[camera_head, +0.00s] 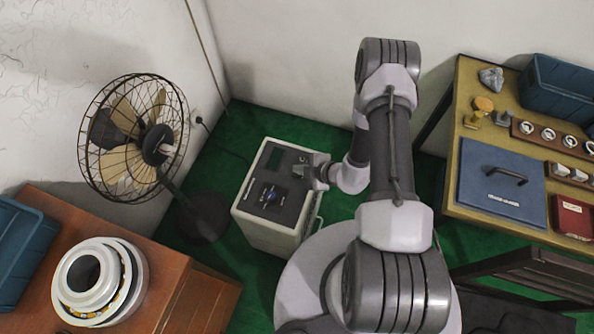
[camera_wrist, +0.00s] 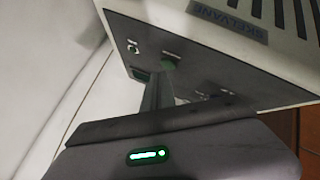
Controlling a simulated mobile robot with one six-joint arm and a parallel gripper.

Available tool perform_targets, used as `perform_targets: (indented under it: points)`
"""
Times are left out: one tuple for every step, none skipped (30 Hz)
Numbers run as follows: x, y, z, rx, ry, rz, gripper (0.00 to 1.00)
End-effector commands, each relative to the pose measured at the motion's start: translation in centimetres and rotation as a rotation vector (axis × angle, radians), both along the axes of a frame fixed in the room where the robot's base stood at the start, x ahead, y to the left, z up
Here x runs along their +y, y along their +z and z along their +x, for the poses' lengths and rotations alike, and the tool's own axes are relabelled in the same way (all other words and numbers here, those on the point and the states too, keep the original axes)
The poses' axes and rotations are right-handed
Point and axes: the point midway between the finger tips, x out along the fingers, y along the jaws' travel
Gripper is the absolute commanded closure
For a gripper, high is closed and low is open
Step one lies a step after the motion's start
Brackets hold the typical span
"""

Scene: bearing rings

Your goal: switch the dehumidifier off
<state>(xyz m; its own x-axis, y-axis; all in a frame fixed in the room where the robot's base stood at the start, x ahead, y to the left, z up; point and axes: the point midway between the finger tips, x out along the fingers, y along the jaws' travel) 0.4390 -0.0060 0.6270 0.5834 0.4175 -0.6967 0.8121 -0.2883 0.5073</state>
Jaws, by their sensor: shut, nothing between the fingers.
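The dehumidifier (camera_head: 246,222) is a pale box with a dark control panel on top, standing on the green floor. My gripper (camera_head: 304,171) is shut and empty over the right part of the panel. In the wrist view its fingers (camera_wrist: 158,92) point at the dark panel (camera_wrist: 205,75), with a green round spot (camera_wrist: 169,64) just beyond the tips. I cannot tell whether the tips touch it. The fingers hide part of the panel.
A caged fan (camera_head: 135,140) stands left of the dehumidifier. A wooden cabinet (camera_head: 190,262) at front left carries a large bearing ring (camera_head: 90,285). A workbench (camera_head: 454,165) on the right holds a blue case (camera_head: 490,190) and a blue bin (camera_head: 560,88). A white wall rises behind.

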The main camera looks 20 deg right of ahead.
Motion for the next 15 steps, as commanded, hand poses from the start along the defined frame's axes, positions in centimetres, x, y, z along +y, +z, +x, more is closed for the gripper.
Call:
perform_targets:
  points:
    - [0.0,0.4,0.0,0.0,0.0,0.0,1.0]
    - [0.0,0.4,0.0,0.0,0.0,0.0,1.0]
    - [0.0,0.3,0.0,0.0,0.0,0.0,1.0]
    - [0.0,0.2,0.0,0.0,0.0,0.0,1.0]
    - [0.0,0.2,0.0,0.0,0.0,0.0,1.0]
    - [0.0,0.2,0.0,0.0,0.0,0.0,1.0]
    - [0.0,0.2,0.0,0.0,0.0,0.0,1.0]
    - [0.0,0.3,0.0,0.0,0.0,0.0,1.0]
    - [0.0,0.5,0.0,0.0,0.0,0.0,1.0]
    - [0.0,0.7,0.0,0.0,0.0,0.0,1.0]
    - [0.0,1.0,0.0,0.0,0.0,0.0,1.0]
    - [0.0,1.6,0.0,0.0,0.0,0.0,1.0]
    - [0.0,2.0,0.0,0.0,0.0,0.0,1.0]
    - [0.0,2.5,0.0,0.0,0.0,0.0,1.0]
    - [0.0,3.1,0.0,0.0,0.0,0.0,1.0]
